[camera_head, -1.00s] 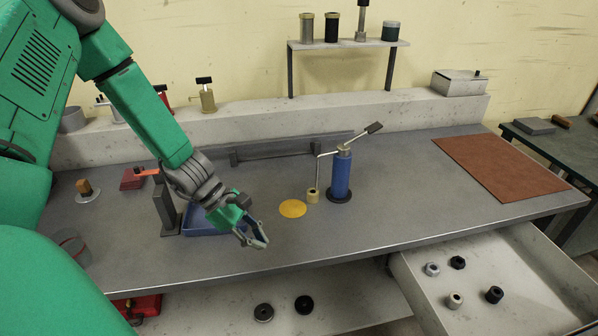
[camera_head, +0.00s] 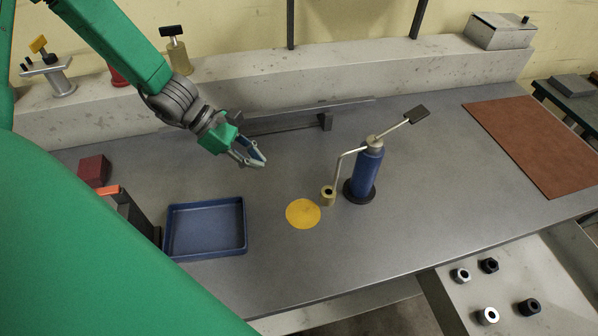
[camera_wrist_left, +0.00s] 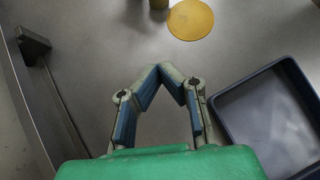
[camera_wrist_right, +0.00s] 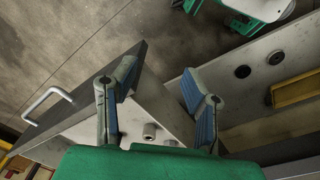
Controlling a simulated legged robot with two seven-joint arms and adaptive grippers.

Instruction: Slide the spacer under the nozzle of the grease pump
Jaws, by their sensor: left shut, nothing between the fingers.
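The grease pump (camera_head: 366,175) is a blue cylinder on a dark round base, with a lever at its top and a thin bent nozzle pipe (camera_head: 338,168) reaching down to the left. A small brass spacer (camera_head: 328,197) with a dark hole stands upright at the pipe's lower end; I cannot tell how exactly they line up. My left gripper (camera_head: 262,163) is shut and empty, above the bench left of the pump and apart from the spacer. It also shows in the left wrist view (camera_wrist_left: 172,68). My right gripper (camera_wrist_right: 155,78) is open and empty, seen only in its own wrist view.
A flat yellow disc (camera_head: 303,214) lies just left of the spacer. A blue tray (camera_head: 240,252) sits farther left. A dark rail (camera_head: 290,124) runs along the back. A brown mat (camera_head: 535,145) lies at right. An open drawer (camera_head: 470,306) holds several round parts.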

